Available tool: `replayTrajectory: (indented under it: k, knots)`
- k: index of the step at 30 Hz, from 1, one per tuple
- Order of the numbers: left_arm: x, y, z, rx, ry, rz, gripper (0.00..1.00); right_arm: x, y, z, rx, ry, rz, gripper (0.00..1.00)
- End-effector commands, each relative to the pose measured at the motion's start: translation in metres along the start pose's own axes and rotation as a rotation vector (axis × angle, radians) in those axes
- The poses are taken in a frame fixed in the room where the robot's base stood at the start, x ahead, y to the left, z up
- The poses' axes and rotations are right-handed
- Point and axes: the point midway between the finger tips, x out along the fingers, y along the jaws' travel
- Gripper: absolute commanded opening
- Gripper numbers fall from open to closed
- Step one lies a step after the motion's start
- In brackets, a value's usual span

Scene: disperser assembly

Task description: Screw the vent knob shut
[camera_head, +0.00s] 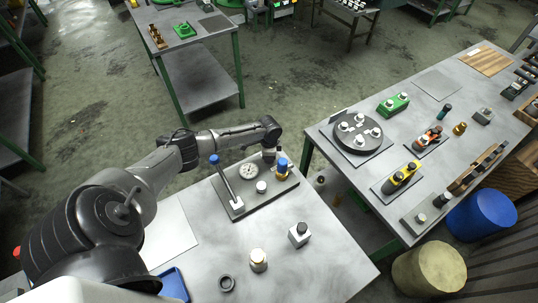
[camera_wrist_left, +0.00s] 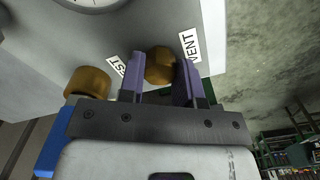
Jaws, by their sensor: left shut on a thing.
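The vent knob (camera_wrist_left: 160,66) is a round brass knob beside the label "VENT" (camera_wrist_left: 190,45) in the left wrist view. My left gripper (camera_wrist_left: 160,75) is shut on it, with one purple finger on each side. In the head view my left gripper (camera_head: 269,157) is at the far right end of the grey fixture plate (camera_head: 222,188), and the knob cannot be made out there. My right gripper is in neither view.
Loose parts stand nearer; bare table lies between.

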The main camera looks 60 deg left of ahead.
Motion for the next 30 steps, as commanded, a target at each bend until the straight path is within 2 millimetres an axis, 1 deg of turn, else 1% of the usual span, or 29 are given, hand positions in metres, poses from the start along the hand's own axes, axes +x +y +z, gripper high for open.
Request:
replayTrajectory:
  k: [6, 15, 21, 30]
  knots:
    - [-0.0002, 0.0, -0.0006, 0.164, 0.002, 0.0, 0.08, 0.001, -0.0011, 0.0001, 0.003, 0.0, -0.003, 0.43]
    - [-0.0005, -0.0002, -0.0008, 0.313, 0.002, 0.0, 0.08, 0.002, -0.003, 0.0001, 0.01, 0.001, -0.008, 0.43]
    - [-0.0007, -0.0002, -0.0008, 0.358, 0.003, 0.0, 0.08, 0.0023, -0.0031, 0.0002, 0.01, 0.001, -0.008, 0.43]
    - [-0.0009, -0.0002, -0.001, 0.374, 0.003, 0.0, 0.08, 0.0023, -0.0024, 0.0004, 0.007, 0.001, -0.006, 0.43]
